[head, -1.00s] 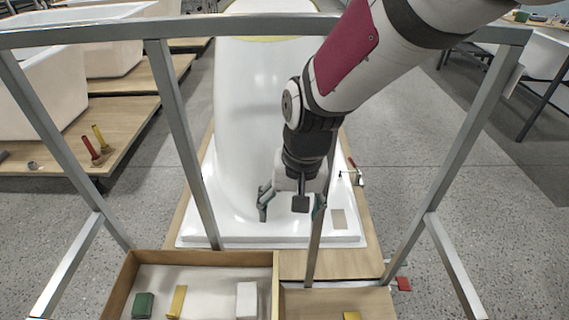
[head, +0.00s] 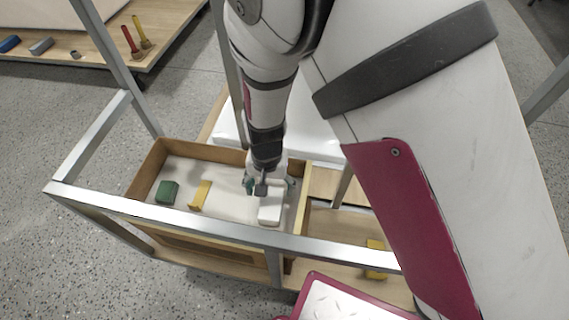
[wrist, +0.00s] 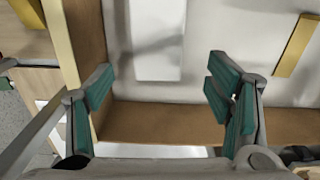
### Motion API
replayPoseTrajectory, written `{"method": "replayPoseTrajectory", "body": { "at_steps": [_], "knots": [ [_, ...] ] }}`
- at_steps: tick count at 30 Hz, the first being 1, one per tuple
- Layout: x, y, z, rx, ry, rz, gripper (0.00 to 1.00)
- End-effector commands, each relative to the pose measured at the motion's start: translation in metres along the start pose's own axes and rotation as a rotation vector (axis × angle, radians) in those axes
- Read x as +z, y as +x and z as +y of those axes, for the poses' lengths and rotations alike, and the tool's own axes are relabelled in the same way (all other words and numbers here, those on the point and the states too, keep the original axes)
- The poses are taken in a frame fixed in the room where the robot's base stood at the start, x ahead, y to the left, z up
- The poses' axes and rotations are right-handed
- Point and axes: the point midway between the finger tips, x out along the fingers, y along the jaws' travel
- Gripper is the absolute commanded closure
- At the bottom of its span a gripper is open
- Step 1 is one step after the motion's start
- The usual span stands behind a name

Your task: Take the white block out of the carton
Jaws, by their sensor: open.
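The white block (head: 270,208) lies in the carton (head: 150,168), a tan open box with a pale floor, near its right wall. My gripper (head: 268,186) is over the carton at the back end of the block, its fingers apart. In the wrist view the white block (wrist: 157,40) lies beyond the gap between my open green-padded fingers (wrist: 160,92), with nothing between the pads. The head view does not show clearly how high the fingers are above the block.
A green block (head: 167,192) and a yellow block (head: 200,195) lie left of the white block in the carton. Another yellow piece (head: 376,258) lies on the board to the right. A metal rail (head: 180,222) crosses in front of the carton.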

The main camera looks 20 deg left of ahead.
Motion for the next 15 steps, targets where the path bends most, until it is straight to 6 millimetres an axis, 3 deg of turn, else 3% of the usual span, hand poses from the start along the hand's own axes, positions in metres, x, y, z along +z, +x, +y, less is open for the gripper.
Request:
{"method": "replayPoseTrajectory", "body": {
  "at_steps": [3,11,15],
  "knots": [
    [0.0,0.014,0.0,0.0,0.001,0.0,0.27],
    [-0.001,0.027,0.001,0.0,0.002,0.0,0.27],
    [-0.002,0.045,0.003,0.001,0.001,0.0,0.27]
  ]
}}
